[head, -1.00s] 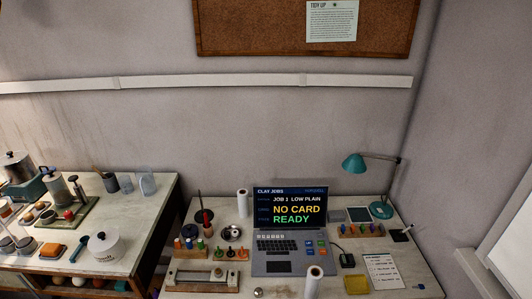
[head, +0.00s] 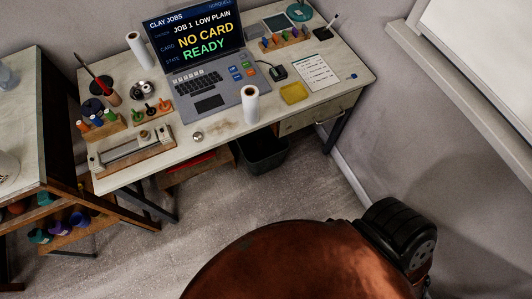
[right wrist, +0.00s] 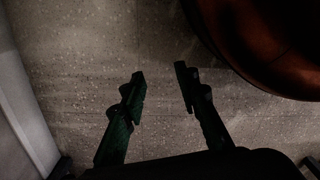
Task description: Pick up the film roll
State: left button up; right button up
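Two upright white rolls stand on the desk, and either could be the film roll. One roll (head: 250,104) is near the desk's front edge, right of the laptop. The other roll (head: 140,50) is at the back left, beside the laptop screen. My right gripper (right wrist: 160,74) shows in the right wrist view, open and empty, with its two dark fingers apart above bare floor. It is not in the head view. My left gripper is in neither current view.
The desk (head: 215,134) holds an open laptop (head: 212,90), a wooden rail device (head: 130,149), small coloured tools, a yellow pad (head: 294,93) and a paper card (head: 315,70). A dark bin (head: 264,153) stands underneath. Open floor (head: 200,217) lies in front.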

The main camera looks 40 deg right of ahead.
aim_at(249, 94)
jog(key=z, duration=2.45)
jog(key=k, duration=0.25)
jog(key=u, duration=2.2)
jog(key=k, duration=0.45)
jog(key=u, duration=0.25)
